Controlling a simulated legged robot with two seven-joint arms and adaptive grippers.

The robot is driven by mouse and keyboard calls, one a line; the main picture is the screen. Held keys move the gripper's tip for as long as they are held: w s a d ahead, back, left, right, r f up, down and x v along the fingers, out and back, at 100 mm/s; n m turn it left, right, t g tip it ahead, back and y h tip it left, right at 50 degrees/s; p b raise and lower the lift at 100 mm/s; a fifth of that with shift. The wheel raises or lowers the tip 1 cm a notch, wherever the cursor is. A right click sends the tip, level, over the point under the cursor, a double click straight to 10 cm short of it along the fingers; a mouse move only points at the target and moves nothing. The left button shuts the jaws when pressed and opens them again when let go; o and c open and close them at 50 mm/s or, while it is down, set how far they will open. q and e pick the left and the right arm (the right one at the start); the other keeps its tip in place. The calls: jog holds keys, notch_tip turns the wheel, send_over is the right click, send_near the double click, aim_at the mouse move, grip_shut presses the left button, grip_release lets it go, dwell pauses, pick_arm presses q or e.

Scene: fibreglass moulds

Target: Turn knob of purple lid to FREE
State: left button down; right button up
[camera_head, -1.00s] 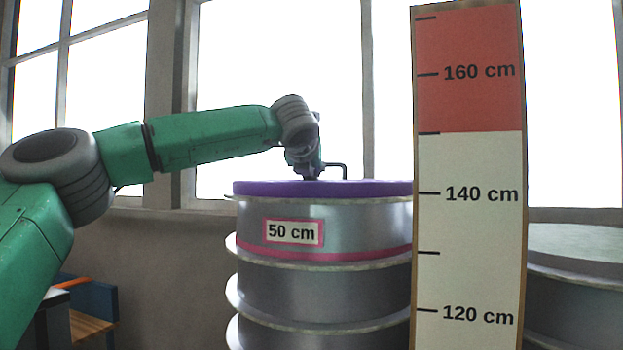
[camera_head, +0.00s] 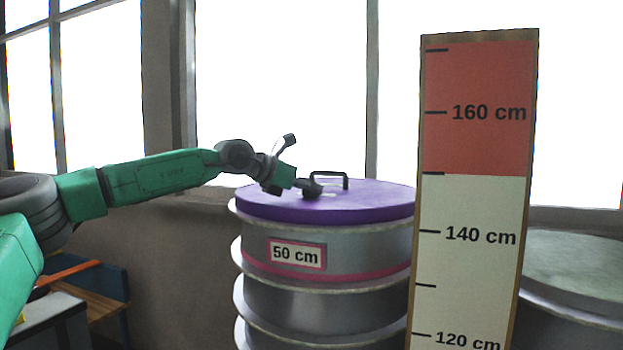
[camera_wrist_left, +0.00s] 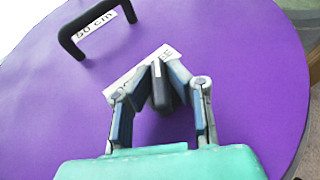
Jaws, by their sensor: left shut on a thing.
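The purple lid (camera_head: 375,200) lies flat on top of the ribbed grey mould stack. It fills most of the left wrist view (camera_wrist_left: 240,60). A black handle (camera_head: 330,176) stands on it and also shows in the left wrist view (camera_wrist_left: 66,38). My left gripper (camera_head: 308,187) is at the lid's top, with its fingers closed around the dark knob (camera_wrist_left: 161,92). My right gripper is in neither view.
A tall measuring board (camera_head: 470,210) stands close to the right, in front of the stack's edge. Another grey round mould (camera_head: 575,265) is behind it. A wooden bench (camera_head: 100,300) is at lower left. Windows fill the back.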

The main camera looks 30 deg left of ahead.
pick_arm(q)
jog(key=shift+d+m+g+h, duration=0.1)
jog(key=shift+m+g+h, duration=0.3)
jog(key=shift+m+h, duration=0.25)
jog(key=c, duration=1.6)
grip_release()
jog(key=shift+o, duration=0.2)
jog(key=shift+s, duration=0.1)
jog(key=v, duration=1)
jog(key=shift+s+a, duration=0.2)
jog(key=shift+a, duration=0.1)
jog(key=shift+s+a+r, duration=0.15)
jog(key=shift+s+a, duration=0.05)
jog(key=shift+s, duration=0.15)
